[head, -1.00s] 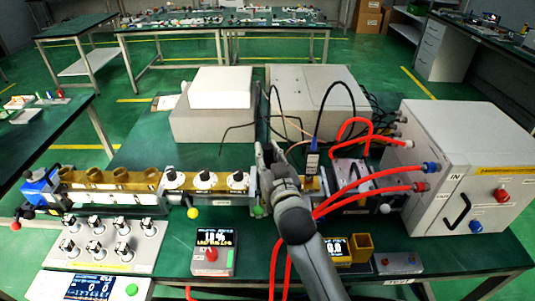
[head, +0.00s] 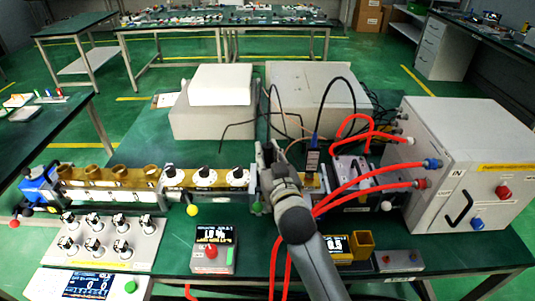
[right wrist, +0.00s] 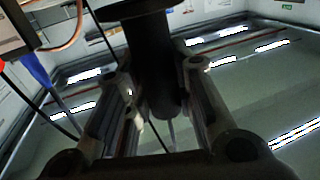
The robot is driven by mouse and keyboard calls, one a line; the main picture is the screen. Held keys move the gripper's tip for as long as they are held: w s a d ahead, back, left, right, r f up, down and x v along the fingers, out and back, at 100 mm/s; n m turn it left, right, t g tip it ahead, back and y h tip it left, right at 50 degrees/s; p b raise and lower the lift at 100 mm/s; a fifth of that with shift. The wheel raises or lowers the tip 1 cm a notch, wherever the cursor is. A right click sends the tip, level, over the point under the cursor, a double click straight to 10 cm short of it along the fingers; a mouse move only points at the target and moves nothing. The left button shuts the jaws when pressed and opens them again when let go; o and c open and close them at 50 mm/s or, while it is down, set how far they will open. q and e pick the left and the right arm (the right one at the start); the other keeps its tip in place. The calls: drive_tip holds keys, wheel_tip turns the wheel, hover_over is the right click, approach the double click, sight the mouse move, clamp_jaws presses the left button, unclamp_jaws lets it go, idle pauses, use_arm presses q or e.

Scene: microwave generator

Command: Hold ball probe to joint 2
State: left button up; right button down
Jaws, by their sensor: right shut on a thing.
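The waveguide line runs across the bench, with a brass section (head: 110,178) at left and a tuner section with three white dials (head: 206,178) beside it. My right gripper (head: 266,155) is above the line, near the right end of the tuner section. In the right wrist view, my right gripper (right wrist: 155,95) is shut on a dark cylinder (right wrist: 152,65), which looks like the ball probe's handle. The probe's tip is hidden, so I cannot tell whether it touches a joint. I cannot tell which flange is joint 2. My left gripper is not in view.
Red hoses (head: 368,195) run from the white generator box (head: 470,165) at right. A small meter (head: 214,245) with a red knob stands in front of the line. White boxes (head: 212,115) stand behind.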

wheel_tip(320, 180, up, 9)
drive_tip(key=p, duration=0.8)
drive_tip(key=shift+f, duration=0.15)
idle(0.6)
